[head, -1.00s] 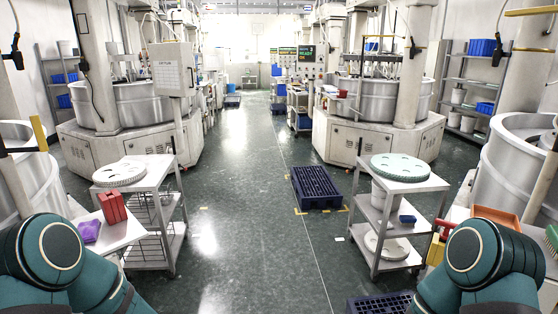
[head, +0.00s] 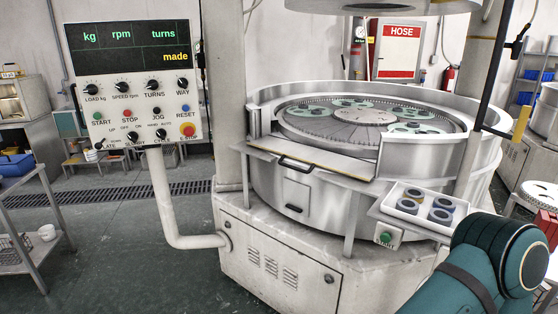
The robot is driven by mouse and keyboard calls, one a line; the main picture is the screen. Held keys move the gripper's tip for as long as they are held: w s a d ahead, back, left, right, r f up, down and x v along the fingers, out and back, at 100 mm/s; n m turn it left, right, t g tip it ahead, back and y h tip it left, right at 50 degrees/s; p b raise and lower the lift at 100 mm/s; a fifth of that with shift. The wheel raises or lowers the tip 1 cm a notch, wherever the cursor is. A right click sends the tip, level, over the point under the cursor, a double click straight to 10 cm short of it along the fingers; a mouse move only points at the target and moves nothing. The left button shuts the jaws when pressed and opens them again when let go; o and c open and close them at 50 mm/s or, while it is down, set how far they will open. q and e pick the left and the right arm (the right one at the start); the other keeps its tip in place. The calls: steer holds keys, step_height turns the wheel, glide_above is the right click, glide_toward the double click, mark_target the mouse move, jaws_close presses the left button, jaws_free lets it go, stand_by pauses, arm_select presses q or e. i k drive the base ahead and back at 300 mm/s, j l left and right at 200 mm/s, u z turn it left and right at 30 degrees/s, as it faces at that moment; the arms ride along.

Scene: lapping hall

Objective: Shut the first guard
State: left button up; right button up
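The lapping machine's round metal tub (head: 335,215) stands in the middle of the head view. Its raised rim has a gap at the front left. A flat pale panel (head: 325,160) with a yellowish edge and a black bar handle (head: 297,164) sticks out at this gap; it looks like the guard, lying open. Through the gap the ringed lapping plate (head: 350,122) shows, with several green round carriers on it. Neither gripper is in view. Only a teal part of my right arm shows at the lower right.
A control panel (head: 132,85) on a bent pipe stands at the left. A post (head: 484,105) with a yellow-ended bar rises at the right.

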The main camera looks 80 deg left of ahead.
mark_target(356, 167)
steer(key=u, duration=2.65)
